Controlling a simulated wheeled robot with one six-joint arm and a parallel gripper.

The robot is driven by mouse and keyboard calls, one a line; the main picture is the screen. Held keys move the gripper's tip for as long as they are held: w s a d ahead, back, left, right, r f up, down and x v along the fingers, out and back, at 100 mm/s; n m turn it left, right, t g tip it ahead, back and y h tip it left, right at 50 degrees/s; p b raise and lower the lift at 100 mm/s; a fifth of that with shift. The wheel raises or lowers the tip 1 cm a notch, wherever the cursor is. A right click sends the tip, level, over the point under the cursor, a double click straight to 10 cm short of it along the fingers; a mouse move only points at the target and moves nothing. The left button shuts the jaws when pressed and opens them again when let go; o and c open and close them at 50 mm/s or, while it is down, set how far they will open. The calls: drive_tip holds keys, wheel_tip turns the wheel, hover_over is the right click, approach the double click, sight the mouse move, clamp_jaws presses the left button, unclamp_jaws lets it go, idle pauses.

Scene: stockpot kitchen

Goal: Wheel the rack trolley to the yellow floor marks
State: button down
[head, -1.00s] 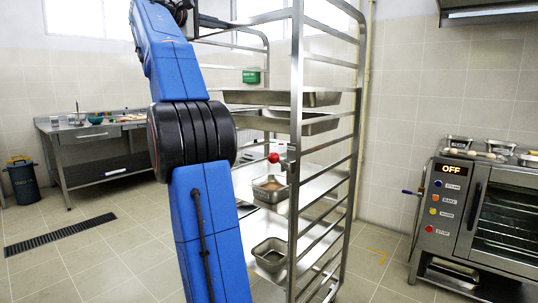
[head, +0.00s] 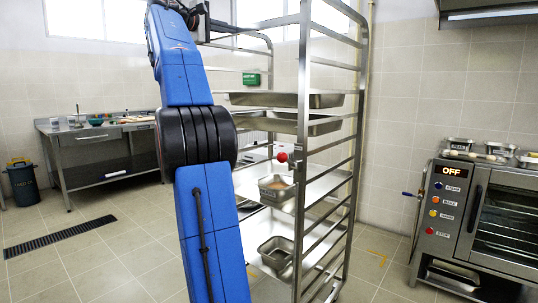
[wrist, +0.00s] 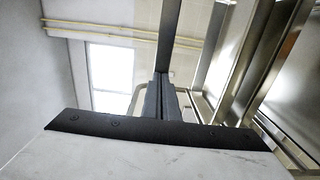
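The rack trolley (head: 304,130) is a tall steel frame with slanting side rails, standing upright right of my blue arm. It carries several steel trays and pans, and a red knob shows by its front upright. A yellow floor mark (head: 377,253) lies right of the trolley, short of the oven; another bit of yellow shows low behind the trolley's left side. My gripper (wrist: 163,98) is at the trolley's upper left, its dark fingers close together on a dark upright bar that looks like part of the trolley frame. The arm hides part of the trolley's left side.
A steel oven (head: 470,215) reading OFF stands at the right, with pans on top. A steel worktable (head: 85,150) and a dark bin (head: 22,182) are at the back left. A floor drain (head: 60,236) crosses the clear tiles at left.

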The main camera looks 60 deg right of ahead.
drive_tip(key=shift+x, duration=3.95)
drive_tip(key=shift+d, duration=0.1)
